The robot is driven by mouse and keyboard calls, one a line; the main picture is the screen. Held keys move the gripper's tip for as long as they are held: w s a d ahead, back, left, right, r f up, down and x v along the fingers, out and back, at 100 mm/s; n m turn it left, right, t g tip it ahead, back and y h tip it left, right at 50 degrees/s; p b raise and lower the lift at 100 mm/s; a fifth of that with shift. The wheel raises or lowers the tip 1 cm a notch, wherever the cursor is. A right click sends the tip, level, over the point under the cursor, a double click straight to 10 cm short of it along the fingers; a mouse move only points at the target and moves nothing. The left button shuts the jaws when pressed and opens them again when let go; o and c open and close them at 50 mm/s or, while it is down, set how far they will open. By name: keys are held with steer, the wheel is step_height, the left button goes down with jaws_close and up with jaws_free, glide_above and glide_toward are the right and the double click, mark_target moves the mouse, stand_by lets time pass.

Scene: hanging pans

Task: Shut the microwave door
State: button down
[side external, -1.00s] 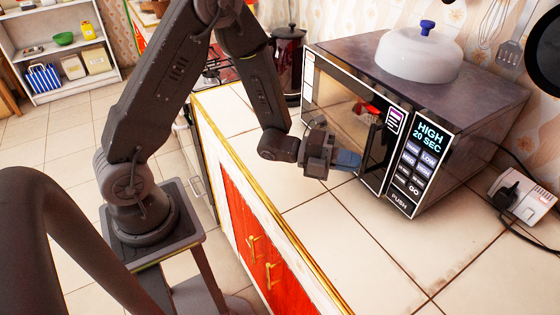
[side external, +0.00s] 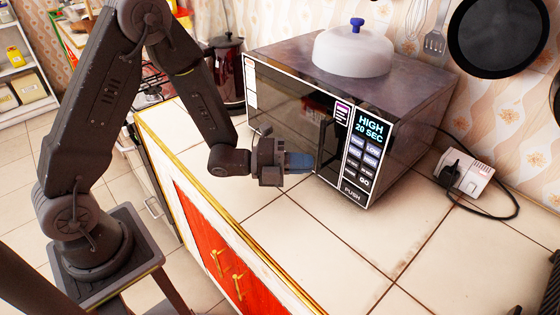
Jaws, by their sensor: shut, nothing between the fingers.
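The microwave (side external: 408,128) stands on the tiled counter, with its front facing my arm. Its dark glass door (side external: 280,112) looks flush, or nearly so, with the control panel (side external: 366,150). I cannot tell whether it is latched. The dark vertical handle (side external: 327,145) is at the door's right side. My gripper (side external: 306,161) is at the lower right of the door, just left of the handle. Its blue fingers are shut and empty, with the tips at or very close to the door. Exact contact is hard to tell.
A white dome lid (side external: 352,55) with a blue knob sits on top of the microwave. A dark glass jug (side external: 226,75) stands behind its left side. A socket box (side external: 465,178) with a cable is at right. The counter (side external: 330,255) in front is clear.

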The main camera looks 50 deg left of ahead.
steer(key=s+d+v, duration=0.1)
steer(key=v, duration=1.1)
steer(key=w+a+r+n+g+y, duration=0.1)
steer(key=w+a+r+n+y, duration=0.2)
steer(key=n+y, duration=0.4)
steer(key=w+a+r+n+g+y, duration=0.1)
steer(key=a+r+n+y, duration=0.2)
steer(key=r+n+y, duration=0.4)
steer(key=s+d+r+n+g, duration=0.2)
steer(key=s+n, duration=0.4)
steer(key=s, duration=0.1)
steer(key=s+d+r+n+g+h, duration=0.1)
steer(key=s+d+r+n+g, duration=0.1)
steer(key=s+n, duration=0.4)
steer(key=shift+s+d+n+g, duration=0.3)
steer(key=shift+s+g, duration=0.4)
steer(key=shift+s, duration=0.45)
